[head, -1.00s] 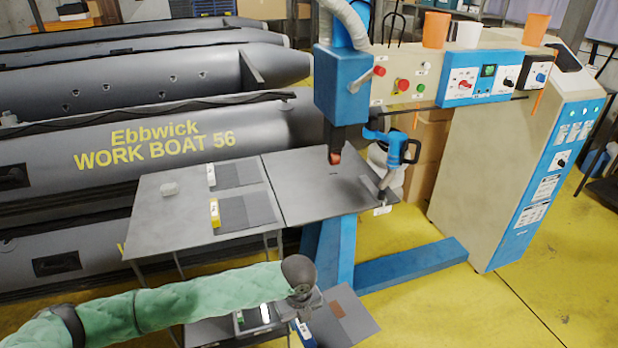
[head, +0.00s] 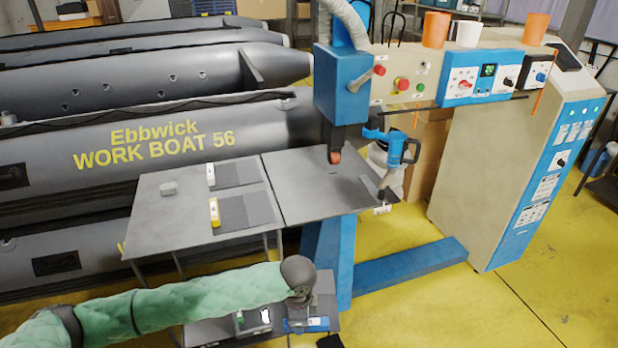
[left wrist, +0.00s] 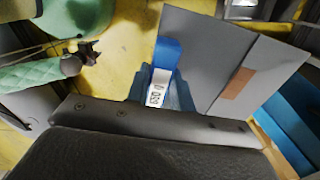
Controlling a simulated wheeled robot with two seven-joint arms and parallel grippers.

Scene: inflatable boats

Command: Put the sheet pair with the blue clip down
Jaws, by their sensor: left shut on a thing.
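My left gripper (head: 308,322) is shut on the blue clip (head: 312,325), low at the bottom of the head view. In the left wrist view the blue clip (left wrist: 165,55) has a white printed label and sits between the fingers. Grey sheets with a brown patch (left wrist: 237,82) reach away from the clip in that view. In the head view most of the sheet pair is hidden or hard to make out; whether it touches anything below is unclear. A dark gripper (left wrist: 88,54) on a green-sleeved arm, apparently my right, shows in the left wrist view; its opening is unclear.
A blue welding machine (head: 342,85) stands behind. A low surface (head: 215,332) lies under my left arm.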

